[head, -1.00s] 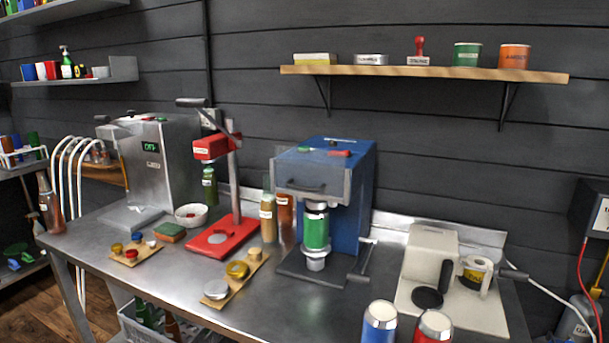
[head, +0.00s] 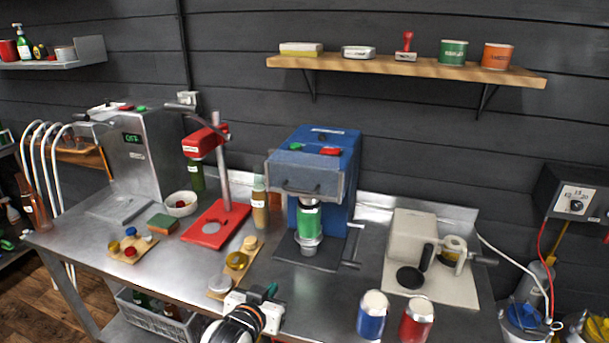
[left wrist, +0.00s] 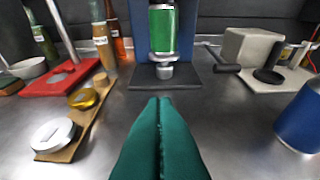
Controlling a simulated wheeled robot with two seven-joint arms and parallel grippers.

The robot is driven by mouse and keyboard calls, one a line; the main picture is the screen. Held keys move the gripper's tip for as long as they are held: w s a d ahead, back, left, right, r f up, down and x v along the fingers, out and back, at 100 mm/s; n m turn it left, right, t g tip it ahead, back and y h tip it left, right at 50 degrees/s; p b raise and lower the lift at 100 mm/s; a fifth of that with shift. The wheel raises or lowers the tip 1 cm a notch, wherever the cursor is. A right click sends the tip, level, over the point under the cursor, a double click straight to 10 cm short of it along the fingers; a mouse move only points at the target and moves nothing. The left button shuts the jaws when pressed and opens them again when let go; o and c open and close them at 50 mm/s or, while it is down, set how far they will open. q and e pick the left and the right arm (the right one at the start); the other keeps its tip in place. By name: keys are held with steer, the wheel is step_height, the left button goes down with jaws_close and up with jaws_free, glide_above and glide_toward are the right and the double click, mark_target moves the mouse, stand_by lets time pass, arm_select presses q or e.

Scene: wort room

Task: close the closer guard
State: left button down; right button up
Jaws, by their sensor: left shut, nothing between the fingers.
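The closer is a blue machine (head: 330,144) on the steel bench, with a red and a green button on top. Its grey guard (head: 303,174), with a dark handle (head: 301,190), sits raised in front of the upper body, above the can. A green can (head: 308,218) stands upright on the lifter below, exposed; it also shows in the left wrist view (left wrist: 162,30). My left gripper (head: 271,291) is shut and empty, low over the bench's front, short of the closer. Its green fingers (left wrist: 160,102) point toward the closer's dark base. The guard is out of the left wrist view.
A crank (head: 353,247) juts from the closer's right side. A bottle (head: 260,203), a red capper (head: 214,222) and a wooden strip with caps (head: 233,267) stand left. Blue (head: 372,314) and red (head: 417,319) cans stand front right, near a beige machine (head: 412,240).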

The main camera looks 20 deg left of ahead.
arm_select(q)
steer(key=w+r+t+p, duration=0.1)
steer(key=w+r+t, duration=0.2)
steer(key=r, duration=0.7)
steer(key=w+r+t, duration=0.3)
steer(key=r, duration=0.7)
steer(key=p, duration=0.4)
glide_toward(301, 158)
steer(key=shift+h, duration=0.4)
steer(key=w, duration=0.5)
steer(key=shift+w+r, duration=0.25)
steer(key=shift+r, duration=0.15)
steer(key=f, duration=0.2)
steer(key=s+f+p, duration=0.1)
steer(key=shift+f, duration=0.35)
steer(key=shift+s+a+f, duration=0.1)
steer(key=shift+s+f, duration=0.05)
steer(key=shift+f, duration=0.15)
step_height(301, 158, down, 12)
steer(key=b, duration=0.7)
steer(key=shift+b, duration=0.4)
